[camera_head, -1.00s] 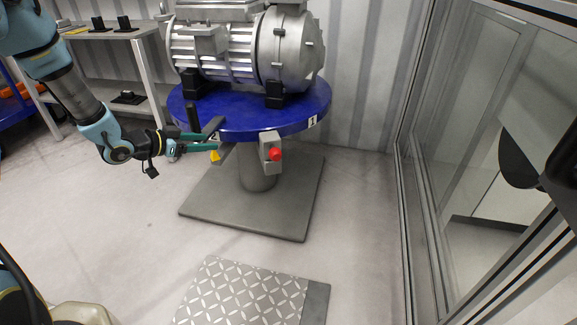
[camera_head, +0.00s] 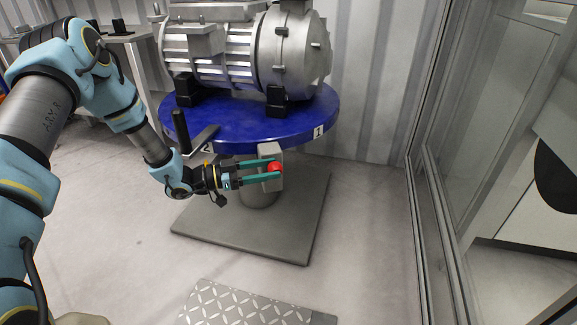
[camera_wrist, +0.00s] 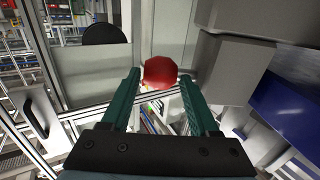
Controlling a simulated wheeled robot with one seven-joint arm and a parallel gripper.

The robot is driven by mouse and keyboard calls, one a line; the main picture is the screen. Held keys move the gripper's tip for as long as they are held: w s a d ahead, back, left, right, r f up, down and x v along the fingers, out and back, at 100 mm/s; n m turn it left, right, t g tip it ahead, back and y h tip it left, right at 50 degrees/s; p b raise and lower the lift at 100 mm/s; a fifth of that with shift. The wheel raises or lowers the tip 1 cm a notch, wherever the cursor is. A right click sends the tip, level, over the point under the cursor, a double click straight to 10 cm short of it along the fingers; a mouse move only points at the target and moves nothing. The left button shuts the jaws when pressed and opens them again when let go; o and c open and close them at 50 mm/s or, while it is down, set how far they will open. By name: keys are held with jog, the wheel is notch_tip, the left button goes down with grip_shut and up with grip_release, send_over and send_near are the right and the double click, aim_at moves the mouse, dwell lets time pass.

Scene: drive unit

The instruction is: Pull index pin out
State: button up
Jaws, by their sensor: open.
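The index pin shows as a red knob (camera_head: 275,167) on a grey block (camera_head: 271,184) under the rim of the blue turntable (camera_head: 235,133). In the wrist view the red knob (camera_wrist: 160,72) lies at the fingertips, between the two green fingers. My gripper (camera_head: 276,169) is open, with its fingers reaching from the left to either side of the knob. I cannot tell whether either finger touches it. The pin's shaft behind the knob is hidden.
A grey motor (camera_head: 245,52) stands on the turntable. A dark lever (camera_head: 180,131) stands up at its left rim, near my wrist. A tread plate (camera_head: 245,306) lies in front on the floor. A glass-panelled frame (camera_head: 430,190) bounds the right side.

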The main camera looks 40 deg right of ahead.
jog(key=x, duration=0.5)
jog(key=shift+s+d, duration=0.15)
jog(key=shift+d, duration=0.2)
jog(key=shift+c, duration=0.2)
grip_shut()
dwell(0.9)
